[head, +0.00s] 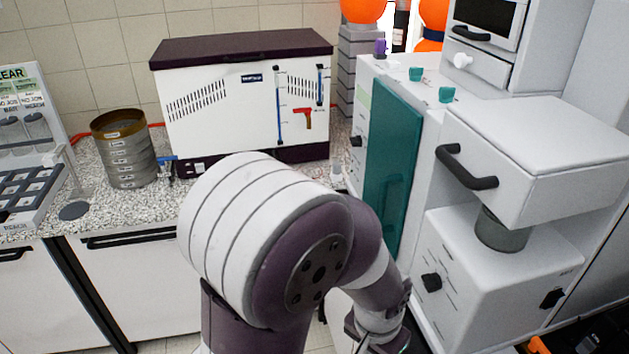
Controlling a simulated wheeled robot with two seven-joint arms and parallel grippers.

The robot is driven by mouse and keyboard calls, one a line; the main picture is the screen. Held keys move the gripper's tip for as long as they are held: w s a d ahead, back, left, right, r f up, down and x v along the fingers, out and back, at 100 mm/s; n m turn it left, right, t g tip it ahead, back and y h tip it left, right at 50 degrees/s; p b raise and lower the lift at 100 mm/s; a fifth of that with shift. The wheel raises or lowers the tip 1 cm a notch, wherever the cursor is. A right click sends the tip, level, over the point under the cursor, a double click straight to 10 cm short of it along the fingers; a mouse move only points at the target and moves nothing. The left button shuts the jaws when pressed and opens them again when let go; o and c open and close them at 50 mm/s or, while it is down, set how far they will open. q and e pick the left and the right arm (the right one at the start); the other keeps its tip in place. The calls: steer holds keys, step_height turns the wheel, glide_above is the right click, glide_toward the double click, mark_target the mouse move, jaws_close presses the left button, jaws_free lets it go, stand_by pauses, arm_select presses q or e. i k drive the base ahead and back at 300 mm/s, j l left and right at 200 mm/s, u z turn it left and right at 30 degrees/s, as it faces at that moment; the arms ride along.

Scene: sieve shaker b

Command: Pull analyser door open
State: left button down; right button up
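A tall white cabinet unit stands right of centre, with a teal door panel (392,165) on its front, which I take to be the analyser door. The panel looks flush with the cabinet; I see no clear gap at its edges. My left arm fills the bottom centre, bending over to the right, and covers the area left of the panel's lower part. My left gripper (378,345) is only partly in view at the bottom edge, below the panel and apart from it. Its fingers are cut off by the frame. My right gripper is not in view.
A white machine with a black handle (467,168) juts out on the right, above a grey cylinder (502,230). A white box with a dark lid (240,47) and a sieve stack (128,158) stand on the speckled counter. Knobs (432,282) stick out low right.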

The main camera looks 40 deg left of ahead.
mark_target(394, 128)
steer(key=u, duration=1.05)
steer(key=i+j+u, duration=0.15)
steer(key=i+j, duration=0.65)
steer(key=i, duration=0.1)
